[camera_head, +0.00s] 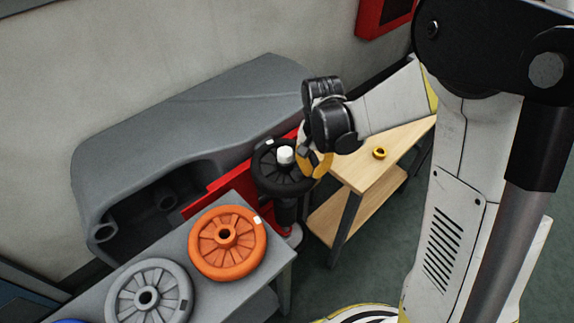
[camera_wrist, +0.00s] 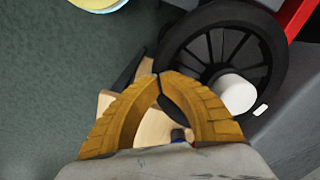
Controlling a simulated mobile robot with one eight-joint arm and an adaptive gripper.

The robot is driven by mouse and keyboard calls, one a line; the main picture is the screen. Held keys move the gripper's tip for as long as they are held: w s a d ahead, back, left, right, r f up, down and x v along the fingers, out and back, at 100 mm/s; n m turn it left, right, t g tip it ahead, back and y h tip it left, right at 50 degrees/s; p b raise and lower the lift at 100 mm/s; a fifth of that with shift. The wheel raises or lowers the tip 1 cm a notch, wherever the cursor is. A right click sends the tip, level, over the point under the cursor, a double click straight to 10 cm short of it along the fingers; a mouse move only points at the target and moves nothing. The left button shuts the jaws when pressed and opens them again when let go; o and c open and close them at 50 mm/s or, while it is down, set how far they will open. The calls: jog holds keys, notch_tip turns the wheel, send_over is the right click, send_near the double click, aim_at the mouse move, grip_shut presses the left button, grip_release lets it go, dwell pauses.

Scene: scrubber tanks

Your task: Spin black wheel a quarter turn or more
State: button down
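The black wheel (camera_head: 264,172) lies roughly flat on a dark post on the red stand, with a white knob (camera_head: 285,155) standing up from it and a small white mark on its rim. In the wrist view the black wheel (camera_wrist: 216,50) fills the upper right, its white knob (camera_wrist: 237,94) right of the fingers. My gripper (camera_head: 310,163) is at the wheel's right side. In the wrist view my gripper's yellow fingers (camera_wrist: 161,78) meet at their tips, with nothing seen between them. The tips overlap the rim's edge; I cannot tell whether they touch it.
An orange wheel (camera_head: 205,258) and a grey wheel (camera_head: 122,297) lie on the grey bench (camera_head: 275,268) at front left. A wooden table (camera_head: 392,146) with a small yellow ring (camera_head: 380,153) stands right of the wheel. A large grey housing (camera_head: 200,112) is behind, against the wall.

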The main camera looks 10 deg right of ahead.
notch_tip(320, 180, up, 7)
jog(key=p, duration=0.5)
jog(key=shift+a, duration=0.1)
dwell(0.7)
